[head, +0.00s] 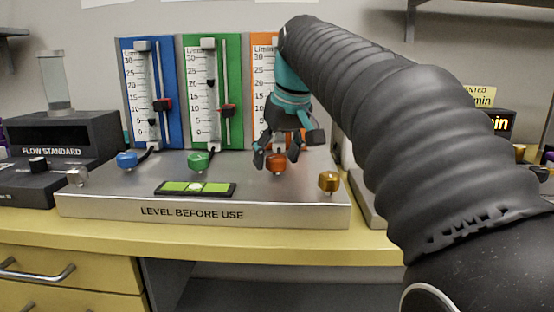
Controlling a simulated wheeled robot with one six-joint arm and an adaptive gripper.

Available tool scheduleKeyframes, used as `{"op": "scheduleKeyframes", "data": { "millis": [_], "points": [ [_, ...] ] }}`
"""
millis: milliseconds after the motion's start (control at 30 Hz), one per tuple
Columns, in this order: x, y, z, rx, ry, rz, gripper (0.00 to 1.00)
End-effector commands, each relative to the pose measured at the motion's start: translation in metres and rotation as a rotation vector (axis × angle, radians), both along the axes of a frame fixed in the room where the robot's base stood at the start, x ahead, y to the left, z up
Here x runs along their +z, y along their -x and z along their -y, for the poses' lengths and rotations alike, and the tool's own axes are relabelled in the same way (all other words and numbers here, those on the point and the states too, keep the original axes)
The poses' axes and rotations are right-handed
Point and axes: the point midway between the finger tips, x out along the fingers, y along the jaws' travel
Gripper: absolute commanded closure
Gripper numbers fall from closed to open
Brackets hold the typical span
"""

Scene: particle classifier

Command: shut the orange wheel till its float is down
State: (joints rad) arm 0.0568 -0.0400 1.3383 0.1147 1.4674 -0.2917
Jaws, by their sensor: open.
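The orange wheel (276,164) is a small faceted knob on the sloped metal base (110,202), in front of the orange panel (264,62). My gripper (275,158) is open and points down at the orange wheel, its fingers on either side of it. I cannot tell whether the fingers touch the wheel. My gripper and arm hide most of the orange panel's scale. Its float is not visible.
A blue wheel (126,159) and a green wheel (198,161) stand to the left, below the blue panel (172,60) and green panel (237,60). A gold knob (329,181) is close at right. A green level (195,188) lies in front.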

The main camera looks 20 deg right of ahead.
Motion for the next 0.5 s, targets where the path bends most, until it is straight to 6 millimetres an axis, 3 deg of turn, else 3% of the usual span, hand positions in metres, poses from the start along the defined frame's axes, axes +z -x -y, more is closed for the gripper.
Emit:
{"op": "scheduleKeyframes", "data": {
  "millis": [300,500],
  "points": [
    [-0.0019,-0.0008,-0.0001,0.0,0.0,0.0,0.32],
    [-0.0018,-0.0007,-0.0001,0.0,0.0,0.0,0.82]
  ]
}}
